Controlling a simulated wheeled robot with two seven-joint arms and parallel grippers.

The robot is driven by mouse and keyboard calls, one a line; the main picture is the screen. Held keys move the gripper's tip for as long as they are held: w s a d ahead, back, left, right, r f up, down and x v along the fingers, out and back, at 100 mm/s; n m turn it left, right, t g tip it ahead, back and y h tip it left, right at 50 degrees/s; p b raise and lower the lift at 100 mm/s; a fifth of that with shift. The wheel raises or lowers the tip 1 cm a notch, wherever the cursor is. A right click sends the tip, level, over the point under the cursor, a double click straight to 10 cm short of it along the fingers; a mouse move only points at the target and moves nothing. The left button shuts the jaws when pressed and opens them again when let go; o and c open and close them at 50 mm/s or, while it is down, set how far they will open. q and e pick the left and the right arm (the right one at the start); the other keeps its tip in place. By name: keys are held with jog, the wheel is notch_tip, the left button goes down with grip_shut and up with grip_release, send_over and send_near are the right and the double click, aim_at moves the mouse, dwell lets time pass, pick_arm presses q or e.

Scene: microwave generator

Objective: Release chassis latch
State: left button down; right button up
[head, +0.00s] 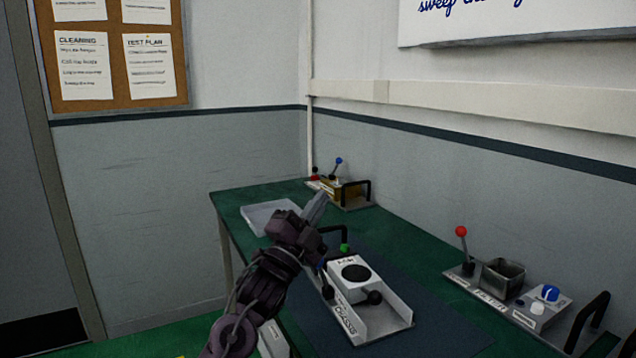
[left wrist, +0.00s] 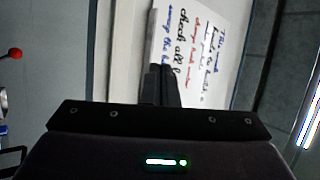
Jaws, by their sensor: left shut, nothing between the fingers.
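The chassis (head: 352,319) is a pale metal tray marked CHASSIS on the table. A white box with a black disc (head: 356,273) sits in it. A black knob (head: 375,297) is at the box's front and another black knob (head: 327,291) at the tray's left edge. I cannot tell which part is the latch. A green knob (head: 344,248) shows behind the box. My left gripper (head: 318,203) is shut and empty, raised above and left of the chassis, hiding what lies behind it. Its dark shut fingers (left wrist: 162,86) also show in the left wrist view. My right gripper is out of view.
A fixture with a blue-knobbed lever (head: 338,161) stands at the table's far end, near a clear tray (head: 268,214). At the right are a red-knobbed lever (head: 461,232), a metal bin (head: 502,279) and a panel with a blue knob (head: 549,293). A wall runs behind.

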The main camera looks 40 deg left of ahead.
pick_arm(q)
jog(key=shift+r, duration=2.4)
